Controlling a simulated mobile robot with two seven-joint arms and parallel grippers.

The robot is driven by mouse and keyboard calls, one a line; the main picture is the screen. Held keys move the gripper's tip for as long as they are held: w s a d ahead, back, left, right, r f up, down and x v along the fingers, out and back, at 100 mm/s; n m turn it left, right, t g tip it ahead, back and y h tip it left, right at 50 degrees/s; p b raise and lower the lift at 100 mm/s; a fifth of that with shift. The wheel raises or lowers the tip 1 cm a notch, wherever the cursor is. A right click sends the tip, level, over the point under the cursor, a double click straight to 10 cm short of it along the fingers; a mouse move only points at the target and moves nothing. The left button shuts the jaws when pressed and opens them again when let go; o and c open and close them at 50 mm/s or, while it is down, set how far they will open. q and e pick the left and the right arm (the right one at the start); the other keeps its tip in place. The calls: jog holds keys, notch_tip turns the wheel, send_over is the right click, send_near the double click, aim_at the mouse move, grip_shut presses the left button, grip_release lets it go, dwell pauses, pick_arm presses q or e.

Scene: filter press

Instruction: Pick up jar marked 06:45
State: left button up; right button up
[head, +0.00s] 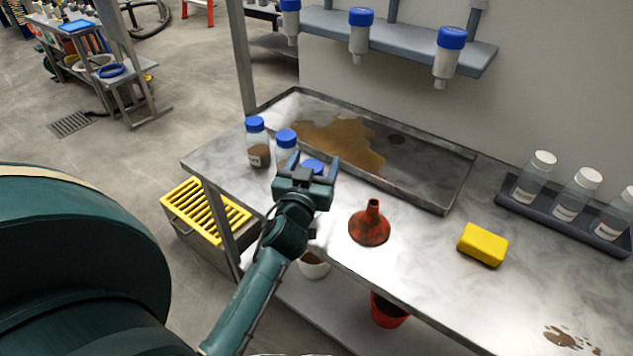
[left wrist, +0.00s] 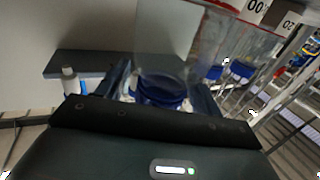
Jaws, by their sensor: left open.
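Three blue-capped jars stand at the left end of the metal bench (head: 420,240). The leftmost jar (head: 257,145) holds brown matter, and a second jar (head: 286,143) stands close to its right. The third jar, of which I see the blue cap (head: 312,165), is mostly hidden by my left gripper (head: 308,172). My left gripper is open around or just over this third jar. In the left wrist view its blue cap (left wrist: 162,88) lies between the two fingers (left wrist: 163,92). I cannot read the time on any jar's label. My right gripper is not seen.
A shallow metal tray (head: 455,190) with a brown spill lies behind the jars. A red funnel (head: 370,227), yellow sponge (head: 483,245) and rack (head: 515,203) of white-capped bottles are to the right. Blue-capped bottles hang from a wall shelf (head: 408,42).

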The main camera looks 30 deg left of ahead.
pick_arm(q)
jog(key=shift+w+a, duration=0.1)
jog(key=shift+w, duration=0.1)
jog(key=shift+s+r, duration=0.1)
jog(key=shift+s, duration=0.05)
jog(key=shift+c, duration=0.4)
jog(key=shift+r, duration=0.1)
jog(key=c, duration=1.3)
